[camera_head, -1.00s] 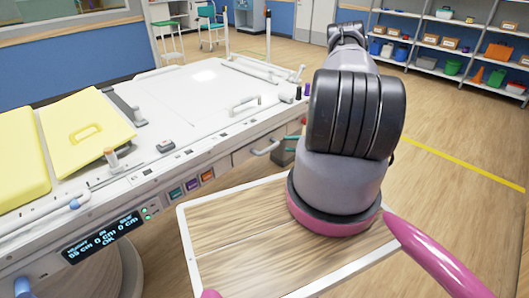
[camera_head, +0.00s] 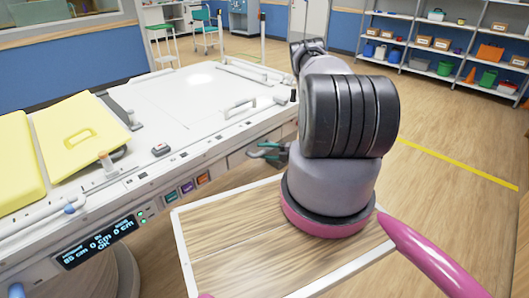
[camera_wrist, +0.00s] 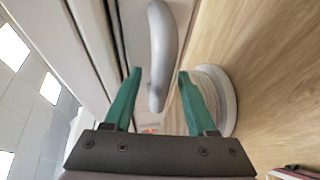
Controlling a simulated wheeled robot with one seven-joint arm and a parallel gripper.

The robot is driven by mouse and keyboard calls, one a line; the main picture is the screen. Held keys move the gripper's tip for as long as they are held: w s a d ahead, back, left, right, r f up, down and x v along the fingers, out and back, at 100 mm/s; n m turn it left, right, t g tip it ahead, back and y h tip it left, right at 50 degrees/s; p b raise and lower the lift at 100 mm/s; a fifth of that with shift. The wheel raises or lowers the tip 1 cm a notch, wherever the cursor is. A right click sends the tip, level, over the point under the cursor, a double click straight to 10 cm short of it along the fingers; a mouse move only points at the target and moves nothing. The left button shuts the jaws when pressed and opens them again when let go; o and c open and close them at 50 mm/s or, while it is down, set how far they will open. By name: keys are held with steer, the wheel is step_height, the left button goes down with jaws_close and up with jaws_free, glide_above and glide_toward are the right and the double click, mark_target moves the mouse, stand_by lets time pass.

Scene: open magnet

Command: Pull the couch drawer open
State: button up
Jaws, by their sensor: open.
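The couch (camera_head: 175,105) is a long white bed at the left of the head view. Its drawer front (camera_head: 238,158) is a pale panel in the side, near the right end, and looks closed. My gripper (camera_head: 268,150) is at this panel, with green fingers pointing toward the couch. The drawer's handle is hard to make out there behind the fingers. In the wrist view the grey curved handle (camera_wrist: 161,40) reaches down between the tips of my open gripper (camera_wrist: 160,76), one finger on each side. I cannot tell if either finger touches it.
A wood-topped tray with a white rim (camera_head: 180,235) is in front of me. A yellow pad (camera_head: 80,135) and a small display (camera_head: 95,240) are on the couch. Shelves (camera_head: 440,45) stand at the back right. The floor at the right (camera_head: 450,160) is clear.

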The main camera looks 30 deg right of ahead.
jaws_close()
stand_by(1.5)
